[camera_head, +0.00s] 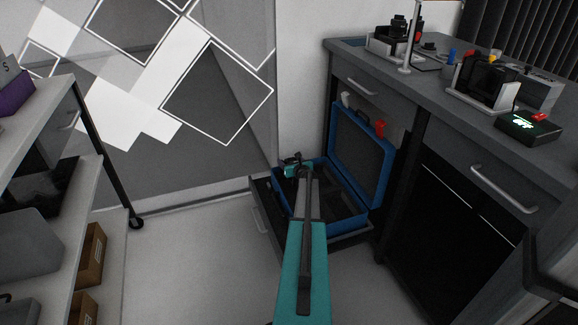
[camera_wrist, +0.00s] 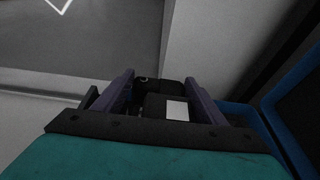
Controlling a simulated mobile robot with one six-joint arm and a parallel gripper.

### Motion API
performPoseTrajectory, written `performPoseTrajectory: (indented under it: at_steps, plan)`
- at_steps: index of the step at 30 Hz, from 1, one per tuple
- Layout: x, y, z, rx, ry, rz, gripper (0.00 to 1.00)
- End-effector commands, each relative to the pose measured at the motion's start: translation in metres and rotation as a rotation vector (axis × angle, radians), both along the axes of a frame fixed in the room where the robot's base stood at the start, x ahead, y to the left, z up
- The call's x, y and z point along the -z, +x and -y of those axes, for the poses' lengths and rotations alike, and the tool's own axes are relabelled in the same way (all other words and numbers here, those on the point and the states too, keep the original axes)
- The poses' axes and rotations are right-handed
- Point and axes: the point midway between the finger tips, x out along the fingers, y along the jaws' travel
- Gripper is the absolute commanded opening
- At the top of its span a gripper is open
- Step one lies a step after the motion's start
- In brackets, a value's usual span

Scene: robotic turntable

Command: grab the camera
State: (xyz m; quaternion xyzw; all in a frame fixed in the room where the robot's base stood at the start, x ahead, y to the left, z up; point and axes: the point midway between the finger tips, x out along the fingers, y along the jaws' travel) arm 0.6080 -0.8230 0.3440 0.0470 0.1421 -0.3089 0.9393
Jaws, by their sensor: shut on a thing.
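In the wrist view, my gripper (camera_wrist: 162,103) is shut on a dark, boxy thing that looks like the camera (camera_wrist: 152,104). It is black with a pale rectangular patch, and one finger stands on each side of it. In the head view, my gripper (camera_head: 293,164) is at the end of my teal arm, over the left part of an open blue case (camera_head: 322,190). The camera is too small and too covered by the gripper to make out there. The case's lid (camera_head: 360,150) stands upright on the right.
The case sits in a pulled-out drawer (camera_head: 262,219) under a dark counter (camera_head: 440,92). Several devices stand on the counter, one with a lit green display (camera_head: 527,127). A shelf rack (camera_head: 62,185) with boxes is on the left. The floor (camera_head: 185,265) between is clear.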

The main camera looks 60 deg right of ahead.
Motion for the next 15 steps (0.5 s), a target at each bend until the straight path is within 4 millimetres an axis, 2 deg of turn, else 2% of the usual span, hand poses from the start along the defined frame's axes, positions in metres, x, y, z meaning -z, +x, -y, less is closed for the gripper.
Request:
performPoseTrajectory:
  at_steps: [1,6,15]
  plan:
    - [-0.012,0.0,0.0,0.0,-0.002,0.001,0.2]
    - [-0.026,0.0,0.0,0.0,-0.001,0.002,0.2]
    - [-0.03,0.001,0.0,0.0,-0.002,0.001,0.2]
